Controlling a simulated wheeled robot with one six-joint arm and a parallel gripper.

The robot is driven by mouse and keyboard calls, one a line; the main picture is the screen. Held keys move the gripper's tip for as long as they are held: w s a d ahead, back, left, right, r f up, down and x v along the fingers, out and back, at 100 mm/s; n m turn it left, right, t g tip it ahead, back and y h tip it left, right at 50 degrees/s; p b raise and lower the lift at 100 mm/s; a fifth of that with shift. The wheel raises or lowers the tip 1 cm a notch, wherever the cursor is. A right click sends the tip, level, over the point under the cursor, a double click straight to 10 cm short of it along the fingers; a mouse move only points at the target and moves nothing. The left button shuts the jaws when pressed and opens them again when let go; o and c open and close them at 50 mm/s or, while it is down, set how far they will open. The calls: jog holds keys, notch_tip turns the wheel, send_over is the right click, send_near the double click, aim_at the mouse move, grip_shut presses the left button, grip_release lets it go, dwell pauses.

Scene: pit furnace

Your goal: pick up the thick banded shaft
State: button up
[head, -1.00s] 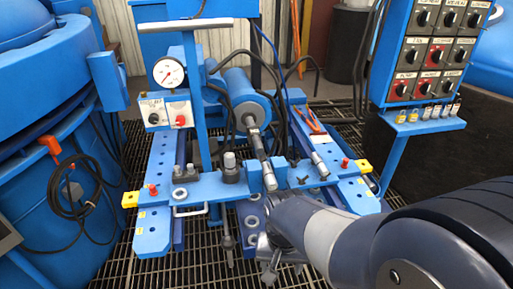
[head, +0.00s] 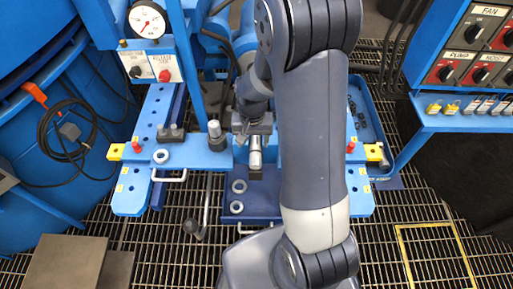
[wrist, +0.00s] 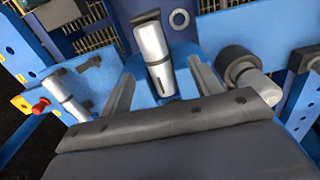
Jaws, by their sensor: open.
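My gripper in the wrist view (wrist: 163,75) is open, with one grey finger on each side of the shaft. I see no grip on it.
A short steel cylinder with a black collar (wrist: 248,78) stands right of the fingers. A slimmer silver shaft (wrist: 62,95) lies left, near a red knob (wrist: 40,106). A switch panel (head: 480,45) stands at right.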

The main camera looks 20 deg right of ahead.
aim_at(255, 154)
jog(key=f, duration=0.4)
jog(key=s+f+b, duration=0.1)
jog(key=f, duration=0.2)
jog(key=shift+d, duration=0.3)
jog(key=shift+c, duration=0.4)
jog(key=shift+w+r, duration=0.1)
grip_shut()
